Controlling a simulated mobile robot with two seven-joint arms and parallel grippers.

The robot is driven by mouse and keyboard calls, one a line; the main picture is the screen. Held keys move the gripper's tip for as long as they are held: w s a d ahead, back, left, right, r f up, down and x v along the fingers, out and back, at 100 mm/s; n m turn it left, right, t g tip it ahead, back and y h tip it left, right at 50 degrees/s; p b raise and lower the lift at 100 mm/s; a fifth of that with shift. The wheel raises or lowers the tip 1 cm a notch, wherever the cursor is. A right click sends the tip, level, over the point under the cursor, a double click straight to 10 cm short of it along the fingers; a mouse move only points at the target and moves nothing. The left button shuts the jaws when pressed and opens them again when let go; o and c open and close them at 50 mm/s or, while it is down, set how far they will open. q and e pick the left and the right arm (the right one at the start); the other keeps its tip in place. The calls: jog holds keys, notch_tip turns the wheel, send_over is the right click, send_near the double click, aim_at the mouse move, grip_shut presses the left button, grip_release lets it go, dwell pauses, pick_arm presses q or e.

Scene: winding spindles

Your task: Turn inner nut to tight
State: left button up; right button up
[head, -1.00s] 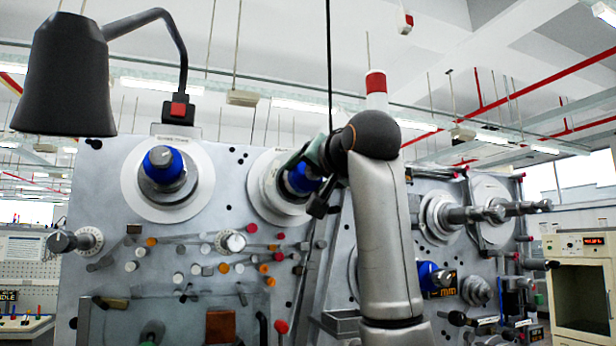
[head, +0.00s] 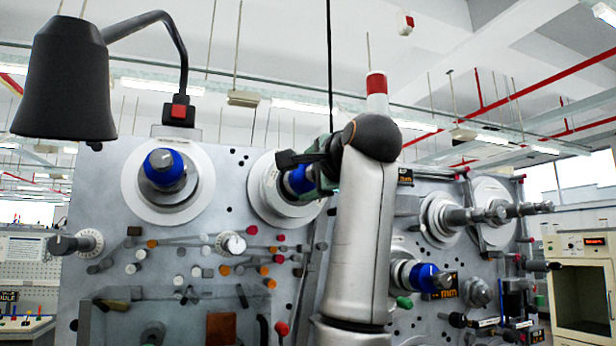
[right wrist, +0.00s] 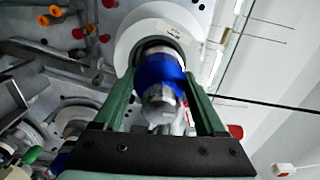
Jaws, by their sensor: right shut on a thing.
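The blue nut (head: 299,180) sits on the upper middle spindle, in front of a pale round flange (head: 262,190). My right gripper (head: 312,176) reaches it from the right, partly hiding the nut and spindle end. In the right wrist view the blue nut (right wrist: 158,70) lies between the two green fingers of my right gripper (right wrist: 161,76), with the silver spindle end toward the camera. The gripper is shut on this nut. My left gripper is not in view.
Another spindle with a blue nut (head: 164,167) stands at upper left, and one with a blue nut (head: 424,277) at lower right. A black lamp (head: 65,80) hangs at left. Several coloured knobs and pegs crowd the panel below. Grey shafts (head: 490,213) jut out at right.

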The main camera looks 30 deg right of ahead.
jog(key=m, duration=0.4)
jog(key=shift+m, duration=0.3)
jog(key=m, duration=0.4)
jog(key=shift+m, duration=0.3)
jog(key=o, duration=1.3)
jog(key=shift+s, duration=0.15)
jog(key=b+v, duration=0.4)
jog(key=v, duration=0.8)
jog(key=shift+s+a, duration=0.1)
